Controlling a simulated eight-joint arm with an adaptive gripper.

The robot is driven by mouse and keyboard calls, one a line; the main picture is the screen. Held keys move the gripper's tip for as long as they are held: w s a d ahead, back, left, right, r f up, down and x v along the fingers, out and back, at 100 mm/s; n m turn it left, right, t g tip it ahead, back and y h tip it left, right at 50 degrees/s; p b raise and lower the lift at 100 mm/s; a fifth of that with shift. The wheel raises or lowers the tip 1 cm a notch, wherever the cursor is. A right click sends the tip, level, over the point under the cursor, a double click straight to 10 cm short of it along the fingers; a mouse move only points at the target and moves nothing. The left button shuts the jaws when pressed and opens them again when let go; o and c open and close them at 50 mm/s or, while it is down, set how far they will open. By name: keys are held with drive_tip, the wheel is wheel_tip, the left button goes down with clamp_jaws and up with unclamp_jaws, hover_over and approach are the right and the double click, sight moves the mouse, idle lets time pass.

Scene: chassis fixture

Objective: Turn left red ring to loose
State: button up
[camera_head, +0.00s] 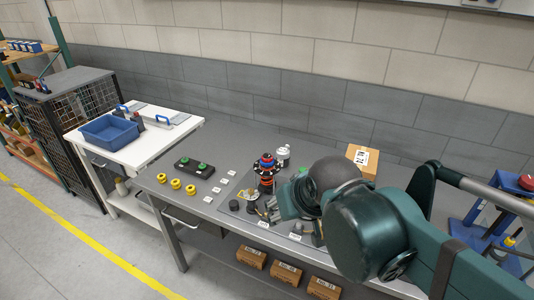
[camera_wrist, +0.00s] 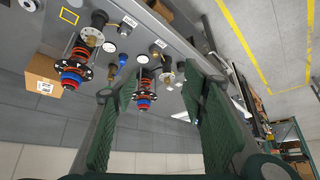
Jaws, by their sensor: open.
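The left fixture assembly (camera_head: 266,163) stands upright on the grey bench in the head view, with red, black and blue rings stacked around it. The wrist view looks nearly upside down; there what appears to be the same assembly (camera_wrist: 143,88) lies ahead between my fingers. A similar assembly (camera_wrist: 74,72) with red and blue rings is at the left of that view; my arm hides it in the head view. I see no contact with a ring.
A cardboard box (camera_head: 362,160) stands at the back of the bench. A white gauge (camera_head: 283,154) and small fittings crowd the fixture.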

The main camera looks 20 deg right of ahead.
drive_tip(key=w+d+r+m+g+p, duration=0.1)
drive_tip(key=w+r+m+g+p, duration=0.1)
drive_tip(key=w+r, duration=0.45)
drive_tip(key=m+g+p, duration=0.5)
drive_tip(key=m+p, duration=0.1)
drive_tip(key=p, duration=0.1)
hover_over(267, 155)
drive_tip(key=shift+f, duration=3.65)
drive_tip(key=shift+s+f, duration=0.1)
drive_tip(key=shift+f, duration=3.8)
